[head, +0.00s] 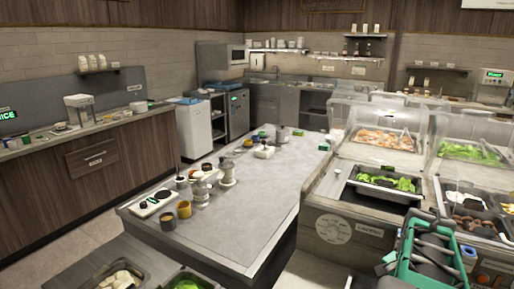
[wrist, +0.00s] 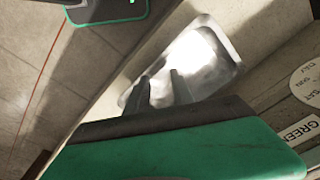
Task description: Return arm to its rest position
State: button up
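My arm (head: 430,255), green and grey, is folded at the lower right of the head view, beside the salad counter. My gripper (wrist: 158,76) shows in the wrist view as two dark fingers standing apart, with nothing visible between them. It is open. Beyond the fingers is a bright metal-rimmed shape (wrist: 232,52), washed out by glare, so I cannot tell what it holds.
The serving counter (head: 322,213) with clear covers (head: 375,112) stands close by my arm. Lettuce (head: 395,182) lies in its front well. A grey worktop (head: 240,222) with jars and cups fills the middle. A label (wrist: 312,130) is at the wrist view's right.

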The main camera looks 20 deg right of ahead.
jog(key=w+a+r+n+t, duration=0.1)
jog(key=w+a+n, duration=0.2)
jog(key=a+n, duration=0.5)
jog(key=w+a+n+t+p, duration=0.1)
jog(key=w+a+n, duration=0.3)
jog(key=a, duration=2)
jog(key=n, duration=0.4)
jog(key=shift+r+n+t+y, duration=0.3)
jog(key=shift+r+t, duration=0.05)
jog(key=shift+t, duration=0.05)
